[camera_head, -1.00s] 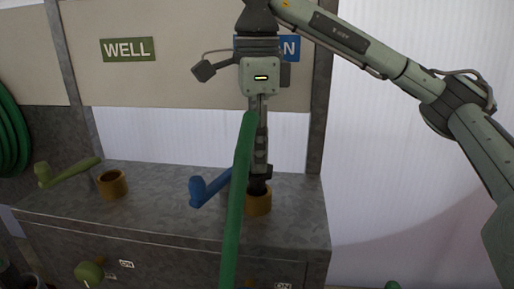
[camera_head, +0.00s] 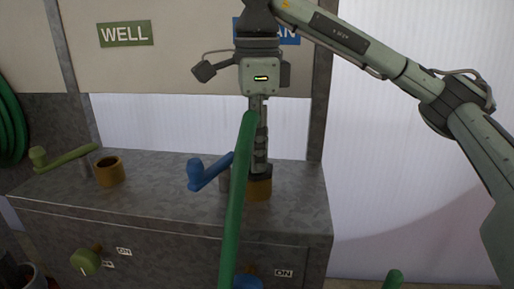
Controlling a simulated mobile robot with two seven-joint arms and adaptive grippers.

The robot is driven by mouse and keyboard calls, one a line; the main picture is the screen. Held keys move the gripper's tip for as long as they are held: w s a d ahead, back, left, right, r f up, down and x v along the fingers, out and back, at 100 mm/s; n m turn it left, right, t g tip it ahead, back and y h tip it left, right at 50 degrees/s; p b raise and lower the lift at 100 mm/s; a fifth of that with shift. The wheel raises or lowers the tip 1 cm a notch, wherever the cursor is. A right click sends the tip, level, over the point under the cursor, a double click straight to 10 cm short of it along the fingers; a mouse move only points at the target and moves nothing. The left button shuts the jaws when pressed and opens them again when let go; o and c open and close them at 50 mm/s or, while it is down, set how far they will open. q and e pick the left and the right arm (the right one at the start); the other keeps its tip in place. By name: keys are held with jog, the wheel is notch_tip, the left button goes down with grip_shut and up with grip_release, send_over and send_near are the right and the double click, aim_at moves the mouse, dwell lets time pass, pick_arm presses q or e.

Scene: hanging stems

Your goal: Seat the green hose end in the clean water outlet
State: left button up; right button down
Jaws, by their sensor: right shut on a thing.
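My right gripper (camera_head: 259,135) comes down from the top and is shut on the green hose (camera_head: 237,205). The hose end's dark tip is below the fingers, at the mouth of the brass clean water outlet (camera_head: 259,190), roughly upright. The tip covers the outlet's opening, so I cannot tell how deep it sits. The blue sign (camera_head: 288,33) above is partly hidden by my gripper; only "AN" reads. My left gripper is out of view.
A blue lever (camera_head: 208,174) stands just left of the outlet. Further left are the open brass well outlet (camera_head: 109,171), a green lever (camera_head: 62,158) and the WELL sign (camera_head: 125,33). A green knob (camera_head: 85,262) is on the counter's front. Coiled hose hangs at far left.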

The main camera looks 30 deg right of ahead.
jog(key=shift+f, duration=0.25)
dwell(0.4)
jog(key=c, duration=1.1)
grip_release()
notch_tip(320, 180, up, 12)
